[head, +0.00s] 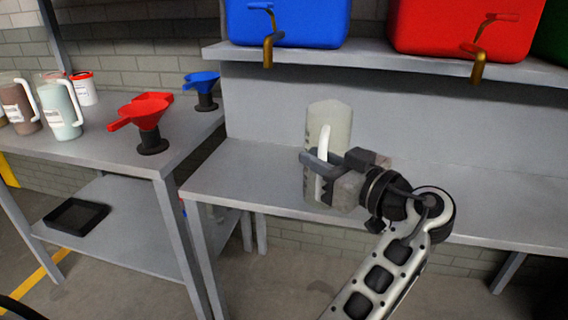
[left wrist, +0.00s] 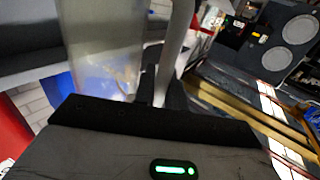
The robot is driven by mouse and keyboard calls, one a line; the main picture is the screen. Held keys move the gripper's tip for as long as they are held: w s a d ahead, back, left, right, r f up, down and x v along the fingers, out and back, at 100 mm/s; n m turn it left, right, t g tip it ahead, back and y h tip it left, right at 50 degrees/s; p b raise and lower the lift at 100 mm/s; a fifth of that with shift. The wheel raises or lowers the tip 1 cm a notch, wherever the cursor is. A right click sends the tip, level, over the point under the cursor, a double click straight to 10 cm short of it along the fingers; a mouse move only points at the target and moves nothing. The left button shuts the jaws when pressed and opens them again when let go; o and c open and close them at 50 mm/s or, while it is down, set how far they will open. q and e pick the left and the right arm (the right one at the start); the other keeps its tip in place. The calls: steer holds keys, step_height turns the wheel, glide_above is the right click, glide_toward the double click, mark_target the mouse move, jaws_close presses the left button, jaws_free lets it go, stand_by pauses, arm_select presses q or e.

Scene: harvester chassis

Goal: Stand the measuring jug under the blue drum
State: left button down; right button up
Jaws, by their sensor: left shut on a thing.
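The measuring jug (head: 329,122) is a pale translucent vessel with a white handle, upright over the lower shelf (head: 250,178). My left gripper (head: 322,168) is shut on its handle. I cannot tell whether the jug's base touches the shelf. The jug (left wrist: 103,45) and its handle also show close up in the left wrist view, between camera and background. The blue drum (head: 300,22) sits on the upper shelf, its brass tap (head: 268,52) pointing down. The jug stands lower and to the right of this tap. My right gripper is not in view.
A red drum (head: 450,25) with a tap stands to the right, with a green one at the edge. The left bench holds a red funnel (head: 148,122), a blue funnel (head: 203,88), other jugs (head: 60,108) and a tub. The lower shelf is otherwise clear.

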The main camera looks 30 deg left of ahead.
arm_select(q)
steer(key=f+p+x, duration=0.1)
steer(key=x, duration=0.8)
steer(key=f+p+x, duration=0.2)
steer(key=x, duration=0.7)
steer(key=shift+w+f+p, duration=0.15)
steer(key=shift+f+p, duration=0.1)
steer(key=shift+p, duration=0.05)
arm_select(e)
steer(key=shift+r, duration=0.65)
arm_select(q)
steer(key=shift+f, duration=0.1)
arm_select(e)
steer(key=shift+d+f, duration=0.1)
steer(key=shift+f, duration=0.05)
arm_select(q)
steer(key=c, duration=1.5)
jaws_free()
steer(key=shift+d, duration=0.1)
steer(key=shift+o, duration=0.2)
